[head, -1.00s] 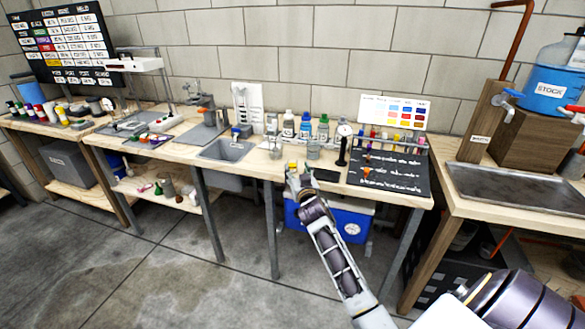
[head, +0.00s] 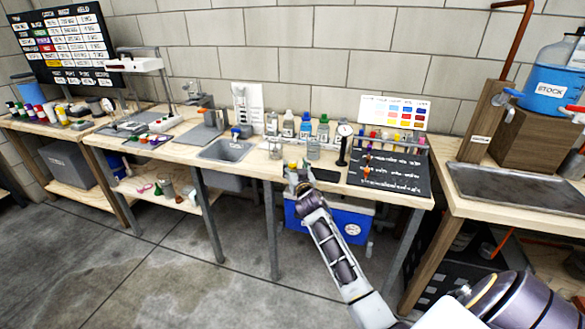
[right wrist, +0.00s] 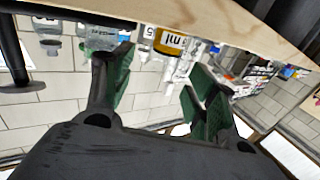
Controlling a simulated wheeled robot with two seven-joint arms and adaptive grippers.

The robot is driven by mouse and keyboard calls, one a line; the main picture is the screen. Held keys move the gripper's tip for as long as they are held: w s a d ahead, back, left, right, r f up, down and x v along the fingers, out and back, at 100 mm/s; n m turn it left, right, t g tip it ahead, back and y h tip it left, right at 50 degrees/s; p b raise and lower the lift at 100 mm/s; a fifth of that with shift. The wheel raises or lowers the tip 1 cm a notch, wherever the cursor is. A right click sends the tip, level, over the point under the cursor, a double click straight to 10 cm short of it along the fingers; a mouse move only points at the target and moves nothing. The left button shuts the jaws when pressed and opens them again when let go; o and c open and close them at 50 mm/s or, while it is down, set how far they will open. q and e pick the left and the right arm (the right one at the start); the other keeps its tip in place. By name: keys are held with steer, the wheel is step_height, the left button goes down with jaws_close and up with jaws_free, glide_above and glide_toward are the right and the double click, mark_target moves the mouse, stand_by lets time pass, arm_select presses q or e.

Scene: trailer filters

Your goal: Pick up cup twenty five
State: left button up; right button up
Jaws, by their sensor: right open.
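A small cup with an amber-yellow band and a white label (right wrist: 172,42) stands near the bench's front edge in the upside-down right wrist view. The label shows "ml" and a partly hidden number, so I cannot confirm twenty five. In the head view a small yellow-topped item (head: 292,167), apparently the same cup, stands just beyond and left of my right gripper (head: 302,182). In the right wrist view, the green-padded fingers of my right gripper (right wrist: 157,88) are apart and empty, with the cup beyond the gap between them. My left gripper is out of view.
A clear jar (head: 313,151) and several bottles (head: 305,125) stand behind the cup. A black stand with a round gauge (head: 344,140) and a dark board (head: 390,172) are to the right. A grey sink (head: 227,150) is left. The wooden bench edge (head: 250,173) runs along the front.

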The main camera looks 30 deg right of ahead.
mark_target(294, 163)
steer(key=shift+x, duration=1.1)
steer(key=shift+w+f+b, duration=0.15)
steer(key=shift+w+b, duration=0.15)
steer(key=shift+w+d, duration=0.2)
steer(key=shift+w, duration=0.25)
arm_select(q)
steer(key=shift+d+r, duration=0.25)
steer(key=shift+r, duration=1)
arm_select(e)
steer(key=shift+w, duration=0.15)
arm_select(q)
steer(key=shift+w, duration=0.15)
arm_select(e)
steer(key=c, duration=1.1)
